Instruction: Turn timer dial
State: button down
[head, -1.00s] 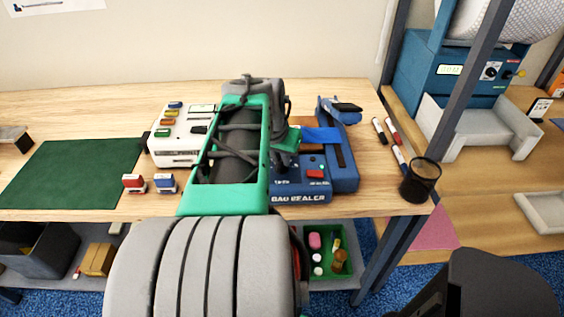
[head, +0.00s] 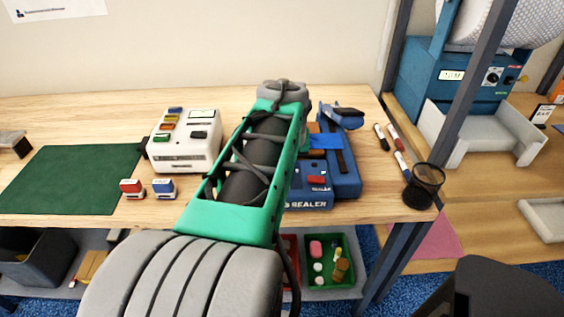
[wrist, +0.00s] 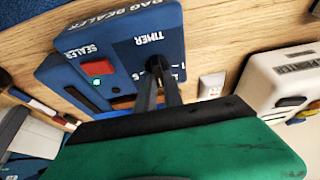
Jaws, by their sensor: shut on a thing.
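The blue bag sealer (head: 310,203) stands on the wooden bench, partly behind my arm in the head view. In the wrist view its panel (wrist: 112,50) shows upside down, with a red button (wrist: 98,68), a green light and the word TIMER. My gripper (wrist: 156,72) reaches onto the panel beside the TIMER lettering and is shut on the timer dial. The fingers mostly cover the dial, so its pointer cannot be read. Scale marks show beside the fingers. In the head view my arm hides the gripper.
A white printer (head: 185,140) stands left of the sealer, with two stamps (head: 148,188) and a green mat (head: 75,180) further left. Markers (head: 393,137) and a black mesh cup (head: 424,185) are to the right, near a dark post.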

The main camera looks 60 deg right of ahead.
jog(key=c, duration=1.5)
grip_release()
jog(key=shift+o, duration=0.2)
jog(key=v, duration=0.7)
jog(key=shift+r, duration=0.35)
jog(key=shift+a, duration=0.15)
